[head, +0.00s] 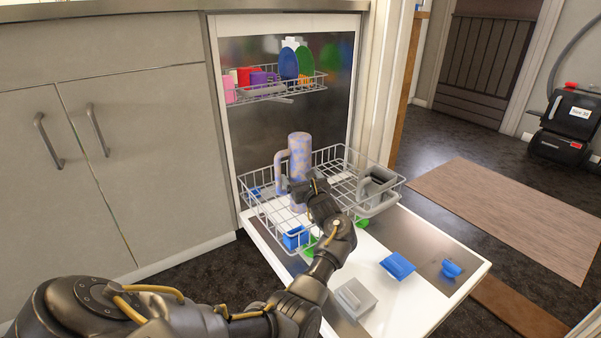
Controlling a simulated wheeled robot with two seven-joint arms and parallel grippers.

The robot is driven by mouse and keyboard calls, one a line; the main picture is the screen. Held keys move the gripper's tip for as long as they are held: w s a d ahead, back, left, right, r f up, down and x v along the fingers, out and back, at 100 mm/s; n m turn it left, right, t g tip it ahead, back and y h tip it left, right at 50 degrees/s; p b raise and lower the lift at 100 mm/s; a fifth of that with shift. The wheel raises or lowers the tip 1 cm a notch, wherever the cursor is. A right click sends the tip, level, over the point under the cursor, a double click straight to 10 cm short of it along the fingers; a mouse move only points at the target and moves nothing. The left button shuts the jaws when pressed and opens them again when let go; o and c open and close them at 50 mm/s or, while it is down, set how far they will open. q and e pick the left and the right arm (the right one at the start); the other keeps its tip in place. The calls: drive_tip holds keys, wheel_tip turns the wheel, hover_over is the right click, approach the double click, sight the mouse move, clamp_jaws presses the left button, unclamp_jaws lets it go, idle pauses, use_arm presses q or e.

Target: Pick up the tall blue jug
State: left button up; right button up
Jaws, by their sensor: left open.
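The tall blue jug (300,153), pale blue-violet with tan patches and a side handle on its left, stands upright in the lower rack (347,155) of an open dishwasher. My left gripper (296,188) is open at the jug's lower body, on the near side. It hides part of the jug there. I cannot tell whether the fingers touch the jug or lie around it. My right gripper is not in view.
A grey basket-like piece (377,190) sits at the rack's right end. The lowered door (430,262) holds a blue block (397,265), a smaller blue piece (451,269) and a grey block (353,298). The upper rack (275,92) holds several colourful dishes. Cabinets (110,140) stand left.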

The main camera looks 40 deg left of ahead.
use_arm(q)
drive_tip(key=shift+w+a, duration=0.4)
drive_tip(key=shift+a, duration=0.1)
drive_tip(key=c, duration=1.1)
drive_tip(key=shift+c, duration=0.4)
drive_tip(key=shift+r, duration=0.15)
